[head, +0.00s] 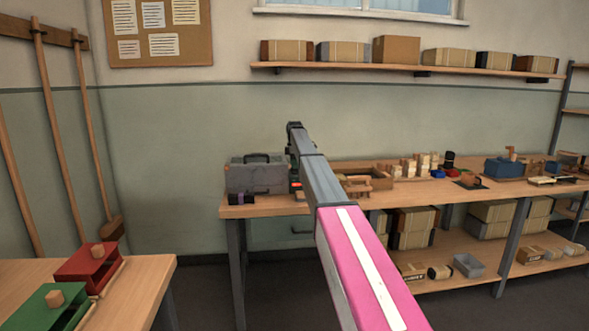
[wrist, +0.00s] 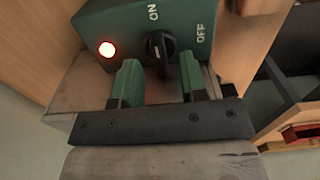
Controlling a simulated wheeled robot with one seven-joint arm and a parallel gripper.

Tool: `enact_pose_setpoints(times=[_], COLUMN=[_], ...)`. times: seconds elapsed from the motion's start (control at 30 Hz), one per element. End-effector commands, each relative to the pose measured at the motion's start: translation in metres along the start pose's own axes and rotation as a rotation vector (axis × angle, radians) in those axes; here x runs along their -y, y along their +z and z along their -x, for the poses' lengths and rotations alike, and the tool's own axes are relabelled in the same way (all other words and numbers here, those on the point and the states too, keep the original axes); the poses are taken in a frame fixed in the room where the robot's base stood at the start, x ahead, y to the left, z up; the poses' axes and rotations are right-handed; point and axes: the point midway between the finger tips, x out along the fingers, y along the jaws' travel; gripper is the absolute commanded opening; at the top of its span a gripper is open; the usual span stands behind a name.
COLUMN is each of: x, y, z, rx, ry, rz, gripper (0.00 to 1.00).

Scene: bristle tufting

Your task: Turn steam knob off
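A green control box (wrist: 95,22) fills the top of the wrist view, with ON and OFF printed in white. Its black knob (wrist: 159,46) has its pale mark toward ON. A round lamp (wrist: 106,49) on the box glows red. My gripper (wrist: 158,80) is open, with one green-padded finger to each side of the knob. I see gaps between the knob and both fingers; whether the tips overlap it in depth is unclear. In the head view my arm hides most of the box, and a small red glow (head: 296,184) shows beside the arm.
In the head view a grey case (head: 253,177) stands on the workbench (head: 262,209) left of my arm. Wooden trays, blocks and a blue box (head: 503,167) lie to the right. A nearer table (head: 140,283) holds a red box (head: 88,266) and a green box (head: 52,307).

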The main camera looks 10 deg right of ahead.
Motion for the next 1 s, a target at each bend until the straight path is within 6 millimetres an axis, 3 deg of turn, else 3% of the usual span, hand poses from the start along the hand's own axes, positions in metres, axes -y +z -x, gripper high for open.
enact_pose_setpoints(times=[0.13,0.43,0.47,0.57,1.0], x=[0.0,0.0,0.0,0.0,0.0], y=[0.0,0.0,0.0,0.0,0.0], z=[-0.017,-0.02,-0.02,-0.02,-0.02], rx=[0.0,0.0,0.0,0.0,0.0], ry=[0.0,0.0,0.0,0.0,0.0], rz=[0.0,0.0,0.0,0.0,-0.05], gripper=[0.39,0.39,0.33,0.0,0.0])
